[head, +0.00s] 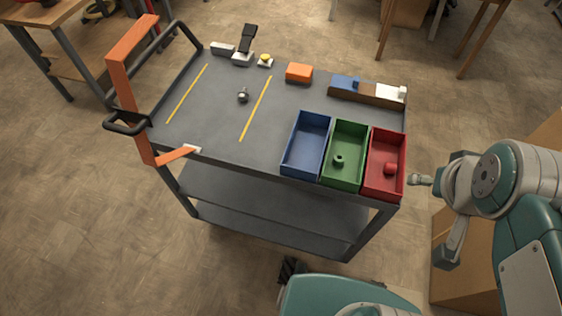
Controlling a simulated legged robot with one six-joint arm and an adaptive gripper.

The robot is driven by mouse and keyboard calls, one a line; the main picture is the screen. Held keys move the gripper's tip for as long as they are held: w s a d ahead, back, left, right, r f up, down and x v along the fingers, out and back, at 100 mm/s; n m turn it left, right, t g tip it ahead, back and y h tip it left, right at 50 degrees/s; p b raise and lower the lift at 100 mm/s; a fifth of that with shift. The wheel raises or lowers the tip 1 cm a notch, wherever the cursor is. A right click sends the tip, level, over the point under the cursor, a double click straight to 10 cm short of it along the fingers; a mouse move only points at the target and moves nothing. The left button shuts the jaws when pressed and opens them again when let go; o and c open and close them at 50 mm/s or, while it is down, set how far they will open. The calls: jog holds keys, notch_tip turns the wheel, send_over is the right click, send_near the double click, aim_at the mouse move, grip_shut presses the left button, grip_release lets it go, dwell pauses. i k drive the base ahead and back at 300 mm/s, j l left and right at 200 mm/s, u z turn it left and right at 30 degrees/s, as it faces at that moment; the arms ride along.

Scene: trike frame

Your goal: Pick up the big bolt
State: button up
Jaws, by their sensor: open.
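A small grey metal piece (243,95), which looks like the bolt, stands on the grey cart top (215,120) between two yellow lines. It is too small in the picture to tell its size or exact shape. My gripper (434,215) is at the right, beside the cart's right end and well away from the grey piece. Its jaws are open, and I see nothing held between them.
Blue (286,158), green (325,168) and red (367,180) bins stand along the cart's front right; green and red each hold a part. An orange block (299,72) and brown rack (375,97) line the back. An orange frame (125,85) rises at left.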

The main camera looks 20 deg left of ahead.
aim_at(244, 96)
jog(key=j, duration=1.8)
jog(key=i, duration=0.05)
